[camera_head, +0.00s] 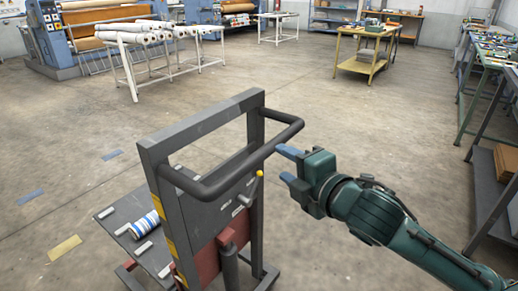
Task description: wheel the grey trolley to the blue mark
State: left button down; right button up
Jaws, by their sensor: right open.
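The grey trolley (205,132) stands in the middle foreground, with a tall upright frame, a dark push bar (237,170) and a low platform. My right gripper (284,164) is open just right of the push bar, its two blue fingers pointing at it. The upper fingertip looks very close to the bar; I cannot tell whether it touches. Two blue marks lie flat on the floor left of the trolley: a nearer one (29,197) and a farther, smaller one (112,155). My left gripper is not in view.
A yellow mark (65,248) lies on the floor at the lower left. A striped can (146,224) is on the platform. A white rack with rolls (133,35) and a yellow table (362,66) stand farther back. A bench (478,75) lines the right. The middle floor is clear.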

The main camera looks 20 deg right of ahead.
aim_at(260, 150)
jog(key=x, duration=1)
jog(key=shift+w+f, duration=0.1)
jog(key=shift+w, duration=0.2)
jog(key=shift+c, duration=0.6)
grip_shut()
